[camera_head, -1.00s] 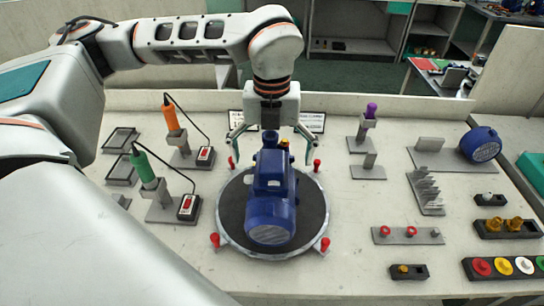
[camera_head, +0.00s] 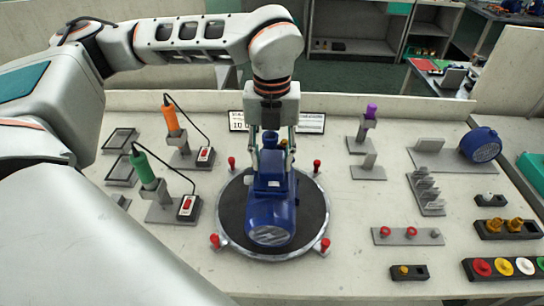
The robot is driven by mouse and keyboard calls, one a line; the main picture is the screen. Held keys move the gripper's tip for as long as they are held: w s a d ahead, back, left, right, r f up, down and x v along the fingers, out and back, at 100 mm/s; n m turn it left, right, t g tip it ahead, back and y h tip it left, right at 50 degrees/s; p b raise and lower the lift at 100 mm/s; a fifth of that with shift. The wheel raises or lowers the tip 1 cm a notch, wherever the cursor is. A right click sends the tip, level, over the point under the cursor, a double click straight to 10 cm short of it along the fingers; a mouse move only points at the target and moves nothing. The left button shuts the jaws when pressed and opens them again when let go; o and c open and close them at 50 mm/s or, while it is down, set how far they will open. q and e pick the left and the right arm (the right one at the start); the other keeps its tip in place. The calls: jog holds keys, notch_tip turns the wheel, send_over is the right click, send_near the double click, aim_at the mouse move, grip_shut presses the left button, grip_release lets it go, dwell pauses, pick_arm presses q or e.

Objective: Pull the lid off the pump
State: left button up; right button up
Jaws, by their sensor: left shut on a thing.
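The blue pump (camera_head: 270,190) lies on a dark round turntable (camera_head: 310,215) with a light rim, in the middle of the bench. Its grilled round end faces me and its narrower far end points to the back. My left gripper (camera_head: 272,147) comes down from above at the far end of the pump. Its fingers are drawn in on both sides of that end and it is shut on the pump's far part. I cannot tell a separate lid there, as the pump body hides the exact contact. My right gripper is not in view.
Several red pegs (camera_head: 215,240) stand around the turntable. Orange (camera_head: 171,115) and green (camera_head: 143,167) tools stand in holders at left. A purple-handled tool (camera_head: 371,111) stands at right. A blue round part (camera_head: 480,145) lies on a grey rack at far right. Bare bench lies between these groups.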

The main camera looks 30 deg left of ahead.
pick_arm(q)
jog(key=o, duration=0.4)
jog(key=c, duration=0.5)
jog(key=shift+o, duration=0.2)
jog(key=shift+r, duration=0.15)
jog(key=shift+r+p, duration=1.65)
jog(key=shift+r, duration=0.95)
